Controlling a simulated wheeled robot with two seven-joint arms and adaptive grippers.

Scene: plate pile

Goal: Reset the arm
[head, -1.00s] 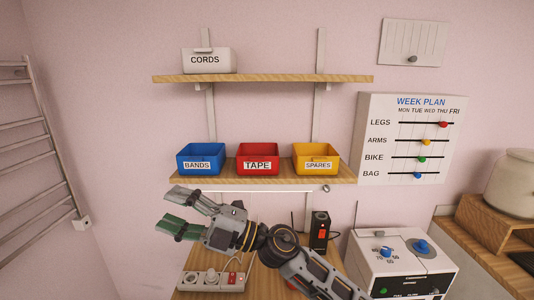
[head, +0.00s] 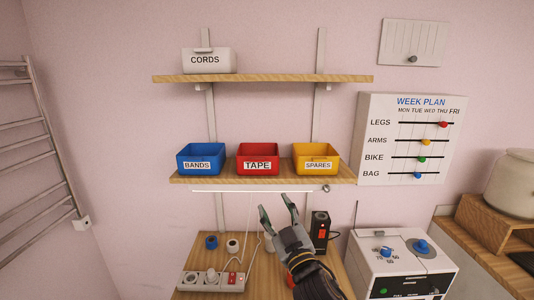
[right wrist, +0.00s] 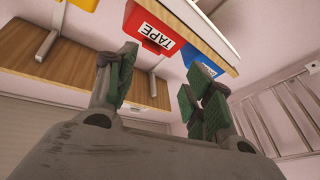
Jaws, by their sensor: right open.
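My right gripper (head: 279,213) is open and empty in the head view. It points up and slightly left, over the wooden table and below the lower shelf. In the right wrist view its green-padded fingers (right wrist: 160,95) stand apart with nothing between them. The red TAPE bin (right wrist: 150,28) and part of the blue BANDS bin (right wrist: 205,70) show beyond the fingers. My left gripper is not in view.
The lower shelf (head: 225,180) holds the blue (head: 200,159), red (head: 258,159) and yellow (head: 316,158) bins. A power strip (head: 210,281), tape rolls (head: 232,245) and a black device with a red switch (head: 320,232) stand on the table. A white box with knobs (head: 403,265) is at right.

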